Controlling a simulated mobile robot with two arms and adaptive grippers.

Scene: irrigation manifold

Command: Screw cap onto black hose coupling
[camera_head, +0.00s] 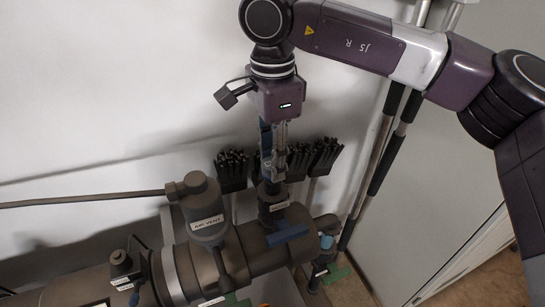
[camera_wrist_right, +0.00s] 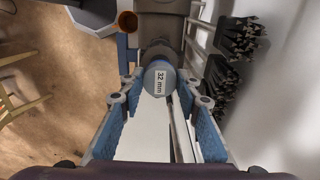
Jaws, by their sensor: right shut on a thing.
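My right gripper (camera_head: 273,172) points down above the black hose coupling (camera_head: 271,206) on the manifold. The fingers hide the cap in the head view. I cannot tell whether its thread is engaged. My left gripper is not in view.
A blue valve handle (camera_head: 287,235) sits just below the coupling. The air vent (camera_head: 205,208) stands left of it on the large dark pipe (camera_head: 80,290). Long poles (camera_head: 380,145) lean at the right.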

